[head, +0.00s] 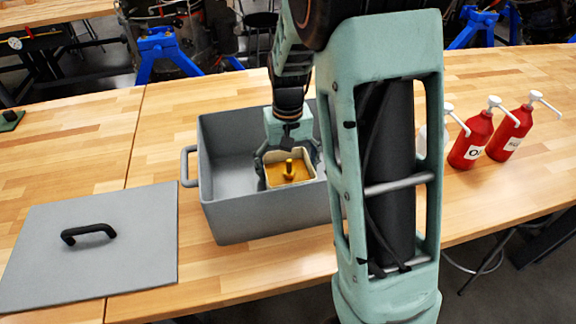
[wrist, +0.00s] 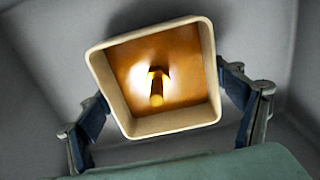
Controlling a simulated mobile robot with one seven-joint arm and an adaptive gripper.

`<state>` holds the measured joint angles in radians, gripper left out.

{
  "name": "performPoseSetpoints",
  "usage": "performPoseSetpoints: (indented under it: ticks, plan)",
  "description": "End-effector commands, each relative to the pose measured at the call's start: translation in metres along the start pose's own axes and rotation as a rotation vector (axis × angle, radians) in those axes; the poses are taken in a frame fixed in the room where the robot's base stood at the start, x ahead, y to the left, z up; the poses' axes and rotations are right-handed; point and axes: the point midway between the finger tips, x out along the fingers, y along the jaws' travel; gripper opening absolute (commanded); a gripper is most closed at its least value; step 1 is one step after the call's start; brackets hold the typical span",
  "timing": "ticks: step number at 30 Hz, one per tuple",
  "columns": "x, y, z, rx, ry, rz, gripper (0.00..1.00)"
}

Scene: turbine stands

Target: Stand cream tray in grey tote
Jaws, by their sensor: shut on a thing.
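The cream tray (head: 308,178) is a small square tray with a brown inside and a brass-coloured peg standing in it. It also shows in the wrist view (wrist: 178,127), slightly turned. My gripper (head: 289,172) is shut on the tray, with a finger against each of two opposite sides; both fingers show in the wrist view (wrist: 165,110). The grey tote (head: 265,223) stands open on the bench, and the tray is within its opening. I cannot tell whether the tray touches the tote's floor. My arm hides the tote's right side.
A grey lid (head: 120,262) with a black handle lies flat on the bench (head: 155,130) left of the tote. The tote's left inside is empty.

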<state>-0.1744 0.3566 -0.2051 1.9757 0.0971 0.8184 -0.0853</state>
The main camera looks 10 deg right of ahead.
Motion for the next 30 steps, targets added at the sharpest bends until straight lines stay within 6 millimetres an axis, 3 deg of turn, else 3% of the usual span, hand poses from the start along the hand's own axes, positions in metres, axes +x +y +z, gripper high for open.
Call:
performPoseSetpoints:
  ticks: [4,28,29,30]
  plan:
    - [0.012,0.000,0.000,0.000,0.001,0.000,0.43]
    - [0.020,0.000,0.000,0.000,0.000,0.000,0.43]
    - [0.020,0.000,0.000,0.000,0.000,0.000,0.87]
    - [0.019,0.000,0.000,0.000,0.000,0.000,0.92]
